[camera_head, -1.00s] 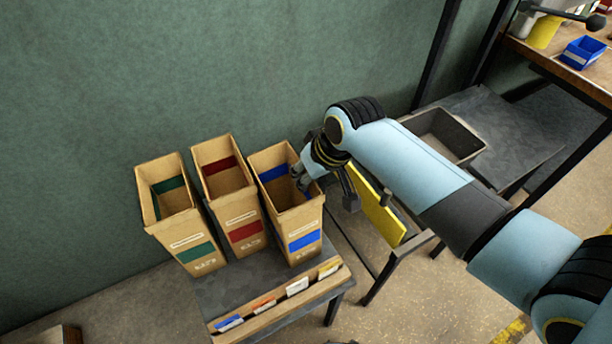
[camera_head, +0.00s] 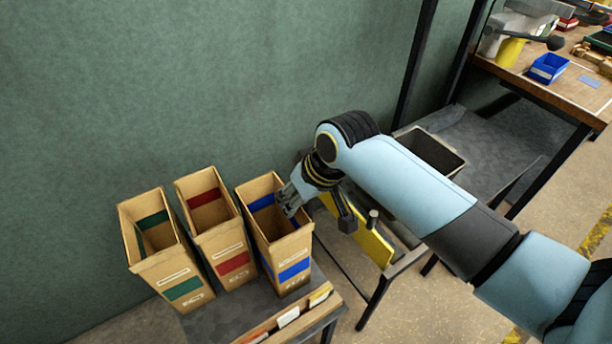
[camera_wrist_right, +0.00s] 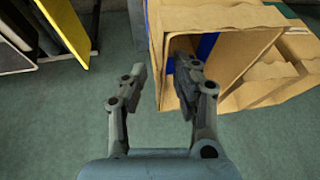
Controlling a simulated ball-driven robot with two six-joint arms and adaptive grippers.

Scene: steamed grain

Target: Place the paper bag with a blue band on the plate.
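The paper bag with a blue band (camera_head: 277,228) stands open-topped and upright at the right end of a row of three bags. My right gripper (camera_head: 288,203) is at its upper right rim, fingers pointing down. In the right wrist view the fingers (camera_wrist_right: 160,62) are apart, with the bag's near wall (camera_wrist_right: 156,28) between them. One finger is over the bag's opening and the other is outside it. I cannot tell whether either touches the wall. I cannot make out a plate in either view. My left gripper is not in view.
Bags with a red band (camera_head: 217,228) and a green band (camera_head: 165,250) stand close on the left. A yellow panel (camera_head: 362,232) on a metal stand is just right. A dark bin (camera_head: 432,152) and a workbench (camera_head: 575,90) are farther right. The green wall is behind.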

